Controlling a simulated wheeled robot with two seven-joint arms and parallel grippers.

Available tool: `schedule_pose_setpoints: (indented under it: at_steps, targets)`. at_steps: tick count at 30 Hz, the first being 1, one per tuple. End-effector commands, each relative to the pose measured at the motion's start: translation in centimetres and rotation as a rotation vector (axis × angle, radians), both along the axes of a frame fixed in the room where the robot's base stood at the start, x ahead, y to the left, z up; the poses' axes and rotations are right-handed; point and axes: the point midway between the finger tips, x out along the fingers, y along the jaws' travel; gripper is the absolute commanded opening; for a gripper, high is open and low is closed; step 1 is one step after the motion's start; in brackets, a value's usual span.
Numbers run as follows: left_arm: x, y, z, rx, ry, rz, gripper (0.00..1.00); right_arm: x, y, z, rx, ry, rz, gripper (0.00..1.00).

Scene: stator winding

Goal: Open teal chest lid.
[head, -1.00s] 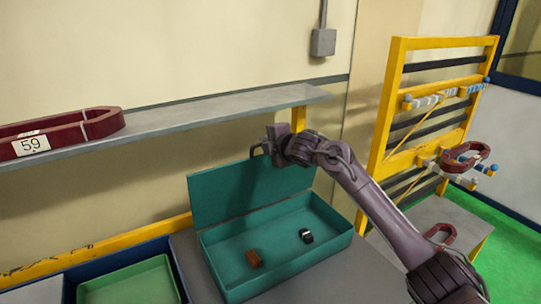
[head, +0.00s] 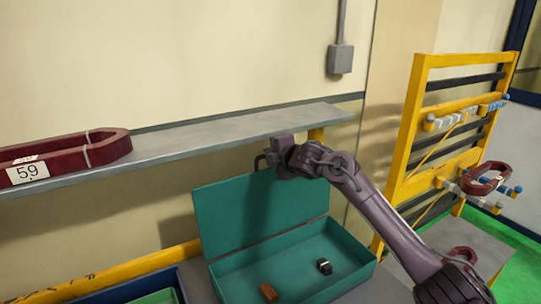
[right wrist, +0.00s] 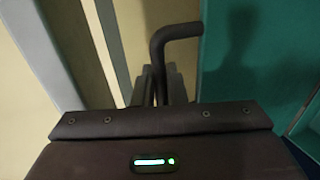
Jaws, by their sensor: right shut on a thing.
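The teal chest (head: 345,243) stands open at the bottom middle of the head view. Its lid (head: 240,215) is raised and stands roughly upright along the back edge. My right gripper (head: 271,156) is at the top edge of the lid, shut on the dark bent handle (head: 259,162). In the right wrist view the handle (right wrist: 172,38) rises between the fingers, with the teal lid (right wrist: 228,60) at the right. A brown block (head: 268,292) and a small dark-and-white item (head: 324,267) lie inside the chest. My left gripper is not in view.
A grey shelf (head: 215,134) runs along the wall behind the lid, close to my right gripper. A dark red stator part (head: 65,160) marked 59 lies on it. A yellow rack (head: 420,150) stands right. A green tray (head: 155,297) is at lower left.

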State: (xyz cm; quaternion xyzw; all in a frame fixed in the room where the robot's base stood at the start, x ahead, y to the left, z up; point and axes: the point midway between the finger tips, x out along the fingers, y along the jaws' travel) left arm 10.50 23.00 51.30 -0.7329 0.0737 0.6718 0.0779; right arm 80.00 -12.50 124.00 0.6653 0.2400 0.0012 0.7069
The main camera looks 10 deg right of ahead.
Motion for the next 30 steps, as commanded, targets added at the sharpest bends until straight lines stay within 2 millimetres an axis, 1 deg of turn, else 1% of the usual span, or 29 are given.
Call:
schedule_pose_setpoints:
  at_steps: [2, 3, 6, 14, 17, 20, 30]
  targets:
    - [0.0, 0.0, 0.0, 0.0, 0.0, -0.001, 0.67, 0.0, 0.0, 0.1, 0.001, -0.001, 0.001, 0.0]
    - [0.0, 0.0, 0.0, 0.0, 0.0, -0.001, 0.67, 0.0, 0.0, 0.1, 0.001, -0.001, 0.001, 0.17]
    - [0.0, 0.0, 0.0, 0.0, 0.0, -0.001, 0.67, 0.0, 0.0, 0.1, 0.001, -0.001, 0.001, 0.28]
    - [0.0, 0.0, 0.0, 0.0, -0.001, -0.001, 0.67, -0.1, 0.0, 0.0, 0.0, 0.0, 0.001, 0.28]
    - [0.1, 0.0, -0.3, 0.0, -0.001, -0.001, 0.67, -0.4, -0.2, 0.0, 0.0, 0.0, 0.001, 0.28]
    - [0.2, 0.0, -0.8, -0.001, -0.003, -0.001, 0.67, -1.3, -0.6, 0.3, 0.0, -0.001, 0.001, 0.28]
    - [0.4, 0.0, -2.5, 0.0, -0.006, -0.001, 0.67, -5.8, -2.2, 2.1, -0.001, -0.003, 0.001, 0.28]
